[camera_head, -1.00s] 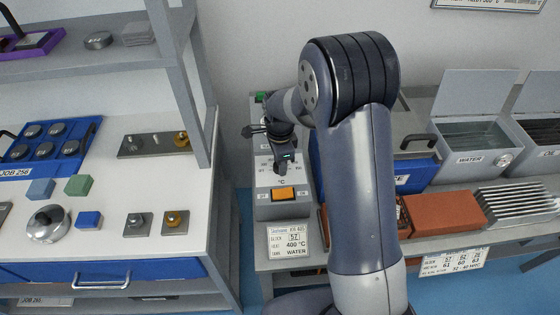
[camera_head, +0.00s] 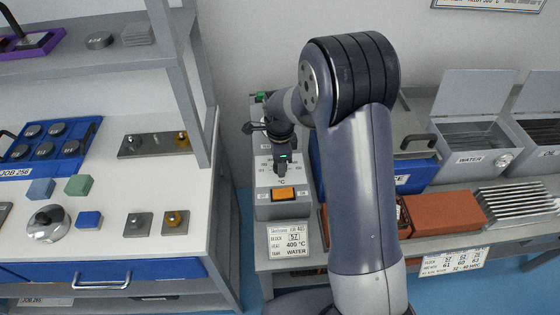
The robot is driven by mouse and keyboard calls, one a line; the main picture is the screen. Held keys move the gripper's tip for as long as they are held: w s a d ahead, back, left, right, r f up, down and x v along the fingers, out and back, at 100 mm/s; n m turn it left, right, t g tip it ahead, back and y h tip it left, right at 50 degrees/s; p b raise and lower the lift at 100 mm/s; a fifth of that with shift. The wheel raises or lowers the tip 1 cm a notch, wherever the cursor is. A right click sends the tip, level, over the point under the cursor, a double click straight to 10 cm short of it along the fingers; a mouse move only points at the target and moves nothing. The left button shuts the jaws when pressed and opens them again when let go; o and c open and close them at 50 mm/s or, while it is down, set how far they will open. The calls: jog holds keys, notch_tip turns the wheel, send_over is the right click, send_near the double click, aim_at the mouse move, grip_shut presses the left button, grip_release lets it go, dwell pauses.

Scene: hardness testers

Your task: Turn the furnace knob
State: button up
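The furnace control box (camera_head: 267,210) is a grey panel left of my arm, with a printed dial marked °C and an orange rocker switch (camera_head: 284,195) below it. My gripper (camera_head: 281,166) points down over the dial, where the knob sits. The gripper covers the knob, so I cannot make out the knob itself or whether the fingers are closed on it. The blue furnace (camera_head: 402,180) is mostly hidden behind my arm. A card (camera_head: 288,241) on the front reads 400 °C and WATER.
A white bench (camera_head: 120,225) with blocks, a blue tray (camera_head: 50,150) and a shelf post stands at the left. At the right are a water tank (camera_head: 470,145), a red-brown brick block (camera_head: 444,215) and a metal rack (camera_head: 515,202).

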jog(key=shift+o, duration=1.1)
notch_tip(320, 180, up, 11)
jog(key=shift+p, duration=0.35)
jog(key=shift+f, duration=0.2)
notch_tip(320, 180, down, 11)
jog(key=shift+r+b, duration=0.1)
jog(key=shift+b, duration=0.25)
